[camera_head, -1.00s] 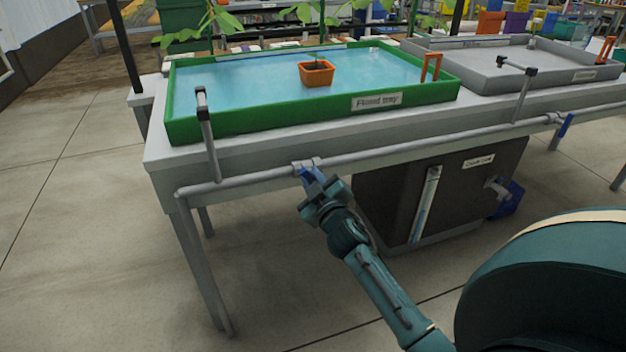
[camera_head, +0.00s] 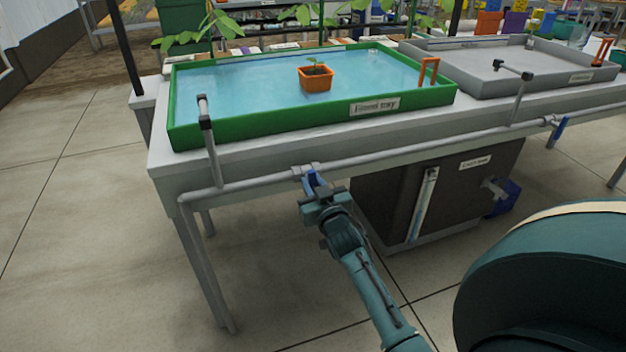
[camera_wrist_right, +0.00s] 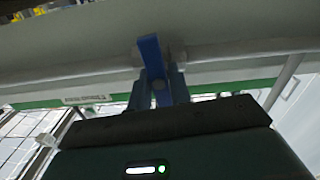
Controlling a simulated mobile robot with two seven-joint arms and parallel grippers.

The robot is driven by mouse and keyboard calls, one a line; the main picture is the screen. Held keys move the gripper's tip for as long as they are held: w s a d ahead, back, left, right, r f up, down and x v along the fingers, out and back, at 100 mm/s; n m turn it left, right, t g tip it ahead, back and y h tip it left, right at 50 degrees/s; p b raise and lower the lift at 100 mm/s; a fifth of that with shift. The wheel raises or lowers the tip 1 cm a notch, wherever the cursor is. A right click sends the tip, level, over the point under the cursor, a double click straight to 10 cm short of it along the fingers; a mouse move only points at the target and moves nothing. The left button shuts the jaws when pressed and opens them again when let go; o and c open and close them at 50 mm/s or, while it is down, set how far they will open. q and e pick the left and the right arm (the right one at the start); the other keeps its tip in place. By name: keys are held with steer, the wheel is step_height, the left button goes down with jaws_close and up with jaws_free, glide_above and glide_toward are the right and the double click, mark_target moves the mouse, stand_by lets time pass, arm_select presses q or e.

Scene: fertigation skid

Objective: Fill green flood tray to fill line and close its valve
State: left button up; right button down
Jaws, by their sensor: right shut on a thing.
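The green flood tray (camera_head: 300,116) sits on the grey bench with pale blue water (camera_head: 240,88) spread across its floor. An orange pot with a seedling (camera_head: 315,80) stands in the water. I cannot make out exactly where the water meets the fill line. The tray's valve (camera_head: 303,171) is on the pipe along the bench front. My right gripper (camera_head: 318,190) is shut on its blue handle (camera_head: 312,181), which points down and slightly right. In the right wrist view the blue handle (camera_wrist_right: 150,55) runs between the fingers. My left gripper is out of view.
A grey tray (camera_head: 500,82) stands to the right, with a second blue valve handle (camera_head: 557,131) on the same pipe. A dark tank (camera_head: 390,200) with a level gauge (camera_head: 425,203) is under the bench. The floor at left is clear.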

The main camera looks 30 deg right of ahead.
steer(key=shift+r+m, duration=0.1)
steer(key=shift+m, duration=0.4)
steer(key=shift+p, duration=0.3)
steer(key=c, duration=1.4)
jaws_free()
steer(key=shift+o, duration=0.2)
steer(key=shift+s, duration=0.1)
